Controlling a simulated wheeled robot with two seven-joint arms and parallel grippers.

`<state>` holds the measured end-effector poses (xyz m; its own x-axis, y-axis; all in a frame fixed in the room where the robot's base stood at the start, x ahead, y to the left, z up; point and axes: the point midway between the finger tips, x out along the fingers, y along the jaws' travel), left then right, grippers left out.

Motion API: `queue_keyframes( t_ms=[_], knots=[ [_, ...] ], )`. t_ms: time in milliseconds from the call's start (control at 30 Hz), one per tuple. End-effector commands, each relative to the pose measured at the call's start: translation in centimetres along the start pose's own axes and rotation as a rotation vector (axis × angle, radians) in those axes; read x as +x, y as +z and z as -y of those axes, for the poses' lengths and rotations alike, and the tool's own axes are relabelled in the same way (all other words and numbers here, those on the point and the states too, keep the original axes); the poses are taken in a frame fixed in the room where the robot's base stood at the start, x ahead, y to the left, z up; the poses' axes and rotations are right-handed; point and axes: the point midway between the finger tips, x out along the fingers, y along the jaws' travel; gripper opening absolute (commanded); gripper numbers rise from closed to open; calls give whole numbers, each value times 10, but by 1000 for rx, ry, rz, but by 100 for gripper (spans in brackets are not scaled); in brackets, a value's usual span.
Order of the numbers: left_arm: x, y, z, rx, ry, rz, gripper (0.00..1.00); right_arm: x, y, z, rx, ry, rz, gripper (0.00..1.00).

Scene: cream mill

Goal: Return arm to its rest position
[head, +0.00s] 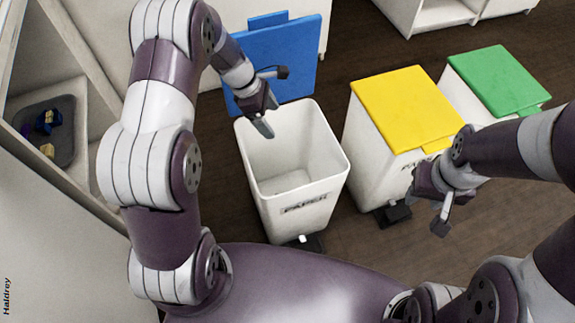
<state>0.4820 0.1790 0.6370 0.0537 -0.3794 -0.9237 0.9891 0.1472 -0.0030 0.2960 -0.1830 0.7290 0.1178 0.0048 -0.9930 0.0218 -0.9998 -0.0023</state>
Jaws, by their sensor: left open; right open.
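My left gripper (262,115) is open and hangs over the back left rim of the white paper bin (325,205). Nothing shows between its fingers. The bin's blue lid (290,60) stands raised behind it, and the visible inside looks empty. My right gripper (437,208) is open and empty, in front of the bin with the yellow lid (408,105). My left arm rises on the left and reaches over toward the paper bin; my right arm comes in from the right edge.
The yellow-lidded bin and a green-lidded bin (498,80) are shut, to the right. A shelf (85,95) at left holds a dark tray (62,155) with small blue and yellow items.

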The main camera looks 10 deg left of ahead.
Motion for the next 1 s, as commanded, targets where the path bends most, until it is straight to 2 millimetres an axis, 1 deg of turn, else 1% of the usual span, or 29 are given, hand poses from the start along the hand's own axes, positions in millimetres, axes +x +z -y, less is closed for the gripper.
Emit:
queue_keyframes(
  t_ms=[367,467,533,567,600,667,700,767,800,867,900,1000],
  knots=[
    [1,0,0,8,0,0,87,0,0,0,0,0,0,43],
    [1,-3,-2,119,11,-15,87,0,0,0,0,0,0,43],
    [8,-16,18,302,-33,-60,87,0,0,0,0,0,0,43],
    [6,-22,30,409,-58,-86,87,0,0,0,0,0,0,43],
    [0,-26,46,569,-90,-120,87,0,0,0,0,0,0,43],
    [-13,-27,69,799,-134,-165,87,0,0,0,0,0,0,43],
    [-22,-27,84,939,-161,-190,87,0,0,0,0,0,0,43],
    [-35,-25,105,1137,-199,-222,87,0,0,0,0,0,0,43],
    [-44,-23,118,1256,-221,-241,87,0,0,0,0,0,0,43],
    [-57,-19,139,1424,-251,-268,87,0,0,0,0,0,0,43],
    [-65,-17,152,1526,-269,-286,87,0,0,0,0,0,0,43],
    [-87,-6,186,1708,-277,-343,87,0,0,0,0,0,0,43]
  ],
)
